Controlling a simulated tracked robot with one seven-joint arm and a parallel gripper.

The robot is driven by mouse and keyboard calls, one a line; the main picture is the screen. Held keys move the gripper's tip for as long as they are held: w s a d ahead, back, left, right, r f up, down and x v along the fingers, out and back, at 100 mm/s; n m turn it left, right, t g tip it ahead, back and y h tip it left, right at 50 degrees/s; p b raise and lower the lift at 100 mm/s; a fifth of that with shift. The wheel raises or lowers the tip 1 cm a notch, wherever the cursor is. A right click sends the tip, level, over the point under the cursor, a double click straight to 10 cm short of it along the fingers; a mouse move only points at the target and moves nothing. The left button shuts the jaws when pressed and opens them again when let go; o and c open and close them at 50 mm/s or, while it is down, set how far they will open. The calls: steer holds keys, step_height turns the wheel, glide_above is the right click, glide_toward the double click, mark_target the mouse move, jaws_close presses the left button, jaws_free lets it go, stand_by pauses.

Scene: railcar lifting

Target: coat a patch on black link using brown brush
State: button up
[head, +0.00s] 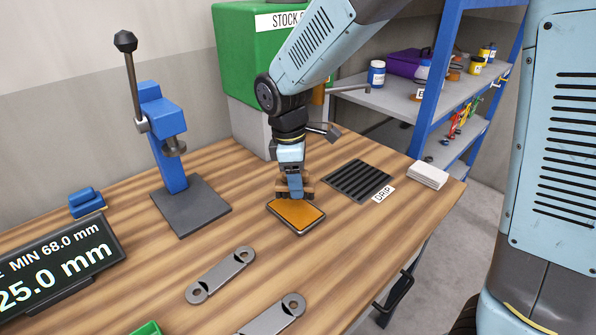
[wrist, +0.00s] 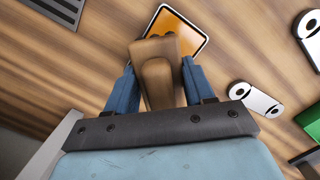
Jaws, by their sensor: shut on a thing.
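My gripper (head: 294,188) is shut on the brown brush (wrist: 158,72). No link looks wholly black.
A black drip grate (head: 358,180) with a DRIP label lies right of the tray, beside a white stack (head: 427,175). A blue press (head: 170,150) stands at the back left. A gauge display (head: 60,262) stands at the left. Bench between tray and links is clear.

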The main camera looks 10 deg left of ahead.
step_height(320, 180, down, 3)
steer(key=shift+s+a+r, duration=0.1)
steer(key=shift+s+r, duration=0.05)
steer(key=shift+r, duration=0.05)
steer(key=shift+f, duration=0.75)
steer(key=shift+f, duration=0.5)
stand_by(1.6)
steer(key=shift+r, duration=0.1)
steer(key=shift+r, duration=3.45)
